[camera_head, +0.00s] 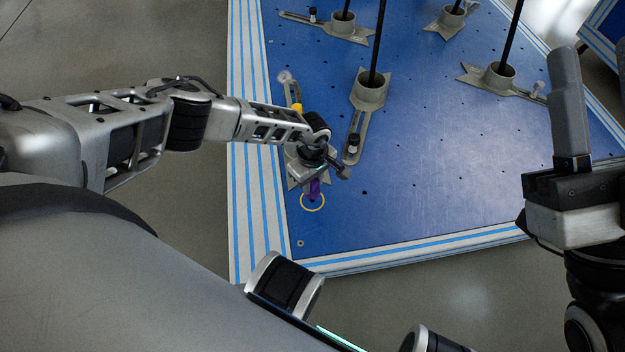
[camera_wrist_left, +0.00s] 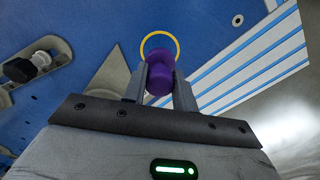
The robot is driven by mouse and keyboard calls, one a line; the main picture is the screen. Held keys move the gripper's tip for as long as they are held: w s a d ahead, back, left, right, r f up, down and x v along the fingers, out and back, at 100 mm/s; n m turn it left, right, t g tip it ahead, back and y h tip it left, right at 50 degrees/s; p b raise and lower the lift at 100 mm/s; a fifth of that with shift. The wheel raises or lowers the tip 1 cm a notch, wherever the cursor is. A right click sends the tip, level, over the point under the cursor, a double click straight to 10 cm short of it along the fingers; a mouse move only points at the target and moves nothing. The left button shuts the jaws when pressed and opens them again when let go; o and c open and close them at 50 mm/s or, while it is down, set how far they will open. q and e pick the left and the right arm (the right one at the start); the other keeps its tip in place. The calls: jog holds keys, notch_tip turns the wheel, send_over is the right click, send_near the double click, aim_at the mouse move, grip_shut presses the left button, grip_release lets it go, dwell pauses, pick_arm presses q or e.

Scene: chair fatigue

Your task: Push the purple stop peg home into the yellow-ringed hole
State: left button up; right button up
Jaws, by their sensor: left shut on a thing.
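My left gripper (camera_head: 314,182) is shut on the purple stop peg (camera_head: 315,189), low over the blue plate. In the left wrist view the peg (camera_wrist_left: 160,72) sits between the two fingers (camera_wrist_left: 155,88). The yellow ring (camera_head: 313,202) is on the plate near its front left corner. The peg overlaps the ring in both views, and the ring (camera_wrist_left: 160,37) shows beyond the peg in the wrist view. The hole is hidden by the peg, so I cannot tell whether the tip is in it. My right gripper (camera_head: 597,105) is raised at the right edge, empty and apparently open.
The blue plate (camera_head: 430,200) has small holes and a striped border (camera_head: 258,220). A grey slotted clamp (camera_head: 369,90) with a black post stands right of my left gripper. Several similar clamps stand farther back. The front middle of the plate is clear.

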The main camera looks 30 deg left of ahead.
aim_at(313, 189)
pick_arm(q)
jog(key=shift+f, duration=2)
jog(key=o, duration=1)
jog(key=shift+r, duration=0.15)
notch_tip(313, 189, up, 5)
jog(key=p, duration=0.4)
notch_tip(313, 189, up, 4)
jog(key=p, duration=0.3)
jog(key=shift+r+p, duration=0.2)
jog(key=shift+p, duration=0.2)
notch_tip(313, 189, up, 6)
jog(key=p, duration=0.3)
jog(key=shift+r+p, duration=0.1)
jog(key=shift+p, duration=0.3)
pick_arm(e)
notch_tip(313, 189, down, 12)
jog(key=m+g+h, duration=0.5)
jog(key=m+h, duration=0.4)
jog(key=shift+s+d+f+g, duration=0.2)
jog(key=shift+s+d+g, duration=0.1)
jog(key=shift+s, duration=0.1)
